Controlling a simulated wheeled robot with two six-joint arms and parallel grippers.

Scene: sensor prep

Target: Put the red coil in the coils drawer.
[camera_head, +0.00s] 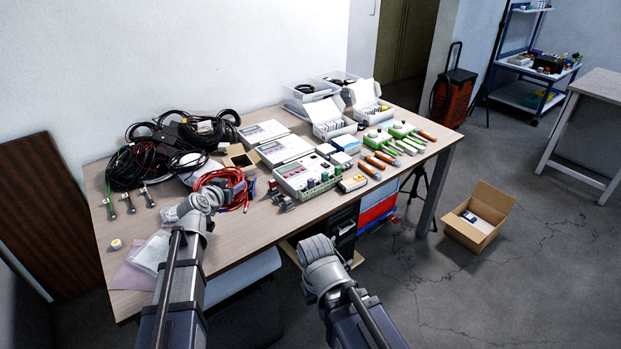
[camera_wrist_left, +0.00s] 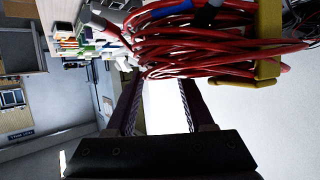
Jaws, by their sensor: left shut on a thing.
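The red coil (camera_head: 232,186) is a bundle of red cable at the front middle of the table, beside the left gripper in the head view. In the left wrist view the red coil (camera_wrist_left: 215,50) fills the top, with yellow and blue parts on it. My left gripper (camera_head: 208,192) is shut on it; its two fingers (camera_wrist_left: 160,78) reach up to the strands. Whether the coil touches the table is unclear. My right gripper (camera_head: 318,248) is in front of the table edge, its fingers hidden. Drawers (camera_head: 378,208), red, blue and dark, stand under the table; no coils label is readable.
The table (camera_head: 125,225) holds black cables (camera_head: 150,165), grey-white instruments (camera_head: 285,150), open white boxes (camera_head: 330,120) and several green and orange tools (camera_head: 385,150). A cardboard box (camera_head: 478,218) stands on the floor at right. Open floor lies in front of it.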

